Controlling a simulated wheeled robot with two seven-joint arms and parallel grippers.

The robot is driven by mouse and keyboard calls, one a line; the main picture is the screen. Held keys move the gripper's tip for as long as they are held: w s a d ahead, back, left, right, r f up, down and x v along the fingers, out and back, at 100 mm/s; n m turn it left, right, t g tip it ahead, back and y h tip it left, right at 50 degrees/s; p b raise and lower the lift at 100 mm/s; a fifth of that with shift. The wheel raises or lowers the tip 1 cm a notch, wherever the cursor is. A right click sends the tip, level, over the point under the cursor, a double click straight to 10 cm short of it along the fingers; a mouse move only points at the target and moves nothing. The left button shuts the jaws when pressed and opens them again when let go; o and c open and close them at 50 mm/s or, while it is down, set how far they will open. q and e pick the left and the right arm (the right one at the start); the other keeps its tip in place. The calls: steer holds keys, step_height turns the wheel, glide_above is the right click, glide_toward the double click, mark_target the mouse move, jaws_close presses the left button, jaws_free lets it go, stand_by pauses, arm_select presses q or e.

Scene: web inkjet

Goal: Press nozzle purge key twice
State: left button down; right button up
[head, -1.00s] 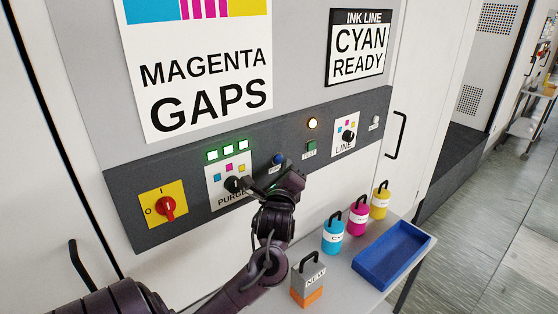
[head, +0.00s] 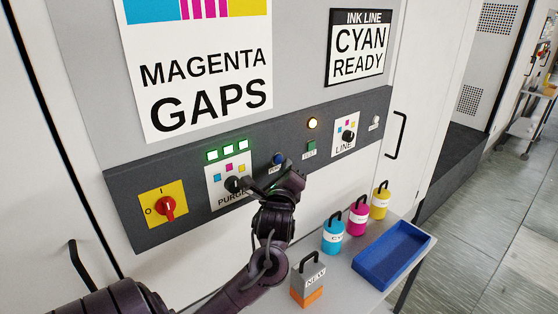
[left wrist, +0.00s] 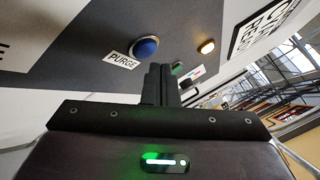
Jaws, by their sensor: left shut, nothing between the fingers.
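The blue round purge button (head: 279,159) sits on the dark control strip. In the left wrist view the same blue button (left wrist: 146,47) shows whole, with a white PURGE label beside it. My left gripper (head: 250,185) is shut and empty, in front of the strip just below the button in the head view. In the left wrist view its closed fingers (left wrist: 160,72) lie below and right of the button, with a visible gap. They do not cover the button. My right gripper is not in view.
A black knob (head: 233,185) on a white panel sits beside the fingers, under three lit green lamps. A red switch (head: 167,207) is left. A green button (head: 311,147) and amber lamp (head: 313,123) are right. Bottles and a blue tray (head: 420,243) stand on the table below.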

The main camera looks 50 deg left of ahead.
arm_select(q)
steer(key=shift+a, duration=0.1)
stand_by(0.5)
steer(key=shift+a+p, duration=0.35)
steer(key=shift+p, duration=0.1)
steer(key=shift+w+a, duration=0.1)
steer(key=shift+a, duration=0.3)
stand_by(0.6)
steer(key=shift+d+p, duration=0.1)
steer(key=shift+p, duration=0.25)
steer(key=shift+d+p, duration=0.5)
steer(key=shift+d, duration=0.2)
